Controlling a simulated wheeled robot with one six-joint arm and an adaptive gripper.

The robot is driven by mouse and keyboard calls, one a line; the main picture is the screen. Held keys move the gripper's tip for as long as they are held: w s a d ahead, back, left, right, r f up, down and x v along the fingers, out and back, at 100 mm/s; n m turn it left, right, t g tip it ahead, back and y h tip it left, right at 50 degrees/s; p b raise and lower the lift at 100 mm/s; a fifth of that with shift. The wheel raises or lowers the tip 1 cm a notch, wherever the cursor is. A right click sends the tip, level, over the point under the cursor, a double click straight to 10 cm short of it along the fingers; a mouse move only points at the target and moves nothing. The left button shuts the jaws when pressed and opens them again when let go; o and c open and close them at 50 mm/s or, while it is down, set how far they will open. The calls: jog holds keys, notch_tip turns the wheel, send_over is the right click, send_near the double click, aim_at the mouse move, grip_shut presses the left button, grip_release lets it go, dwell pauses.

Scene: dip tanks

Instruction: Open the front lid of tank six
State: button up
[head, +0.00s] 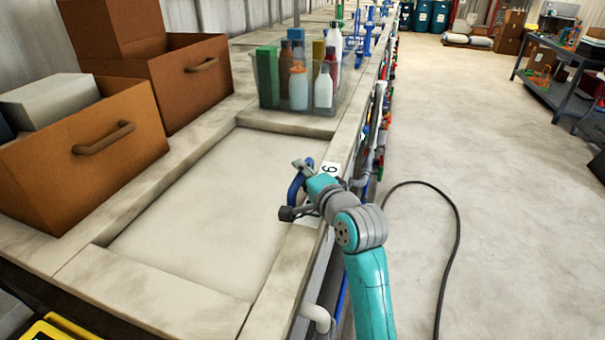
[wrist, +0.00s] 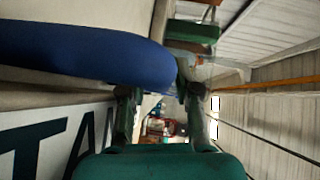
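In the wrist view the blue handle (wrist: 80,52) is large and close, running in from the left, above part of a dark-lettered label (wrist: 50,140). My gripper (head: 295,190) is at the handle. In the wrist view its two fingers (wrist: 158,95) are spread apart; the handle's end overlaps the left fingertip. I cannot tell whether they touch.
A clear bin of bottles (head: 265,78) stands just beyond the lid. Brown boxes (head: 85,155) line the left side. Pipes and valves run along the tank's right side. A black cable (head: 457,225) lies on the otherwise clear aisle floor. A workbench (head: 550,90) stands far right.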

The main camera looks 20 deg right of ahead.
aim_at(296, 184)
grip_shut()
jog(key=w+a, duration=0.1)
jog(key=a, duration=0.1)
jog(key=w+a, duration=0.1)
jog(key=a, duration=0.1)
jog(key=shift+w, duration=0.4)
jog(key=shift+o, duration=0.5)
grip_release()
jog(key=shift+s, duration=0.1)
jog(key=s, duration=0.3)
jog(key=s+d+r, duration=0.1)
jog(key=s, duration=0.7)
jog(key=shift+s+d+r, duration=0.25)
jog(key=shift+d+r, duration=0.1)
jog(key=shift+d, duration=0.05)
